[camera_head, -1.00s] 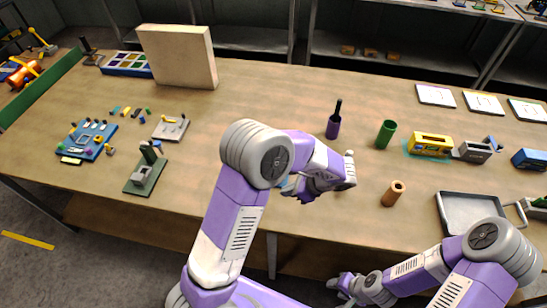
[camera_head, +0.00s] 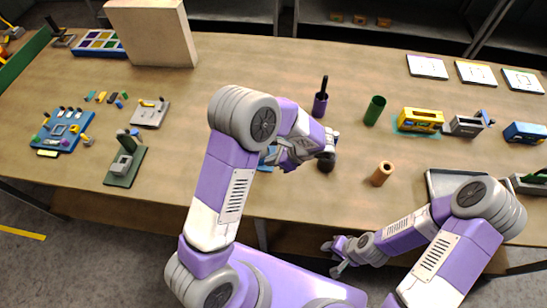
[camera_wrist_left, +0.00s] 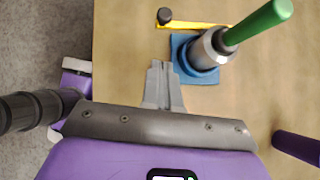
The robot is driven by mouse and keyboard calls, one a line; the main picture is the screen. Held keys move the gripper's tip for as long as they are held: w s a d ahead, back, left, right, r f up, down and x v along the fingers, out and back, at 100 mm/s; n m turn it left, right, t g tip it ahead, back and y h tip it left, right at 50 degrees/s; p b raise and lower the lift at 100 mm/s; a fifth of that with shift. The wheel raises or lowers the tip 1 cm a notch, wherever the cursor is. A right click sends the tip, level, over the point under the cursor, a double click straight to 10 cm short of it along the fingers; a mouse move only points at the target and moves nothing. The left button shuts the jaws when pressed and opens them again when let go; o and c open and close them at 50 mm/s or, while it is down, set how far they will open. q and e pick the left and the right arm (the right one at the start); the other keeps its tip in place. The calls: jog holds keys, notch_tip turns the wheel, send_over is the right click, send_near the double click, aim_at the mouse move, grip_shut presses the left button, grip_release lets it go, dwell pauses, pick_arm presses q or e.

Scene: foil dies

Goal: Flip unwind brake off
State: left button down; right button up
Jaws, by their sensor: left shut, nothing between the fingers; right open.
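The left wrist view shows a blue base (camera_wrist_left: 207,74) with a grey cylinder (camera_wrist_left: 208,50) and a green handle (camera_wrist_left: 258,22) leaning to the upper right. A yellow strip (camera_wrist_left: 195,25) with a black knob (camera_wrist_left: 164,16) lies beyond the base. I cannot tell which part is the unwind brake. My left gripper (camera_wrist_left: 158,68) is shut and empty, its tips beside the blue base; contact is unclear. In the head view, my left gripper (camera_head: 276,158) and arm hide most of this unit; a blue edge (camera_head: 265,162) shows. My right gripper (camera_head: 335,258) is open, low in front of the table.
A purple cup (camera_head: 320,104) with a dark rod, a green cup (camera_head: 374,110) and an orange cylinder (camera_head: 382,173) stand right of my left gripper. A grey tray (camera_head: 430,186) is further right. A green-based device (camera_head: 122,171) and blue board (camera_head: 66,130) stand left.

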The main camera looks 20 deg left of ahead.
pick_arm(q)
jog(key=a+f, duration=0.5)
jog(key=a, duration=0.2)
jog(key=shift+s+a+p, duration=0.3)
jog(key=shift+a+p, duration=0.1)
pick_arm(e)
jog(key=shift+r, duration=0.4)
pick_arm(q)
jog(key=shift+f, duration=0.1)
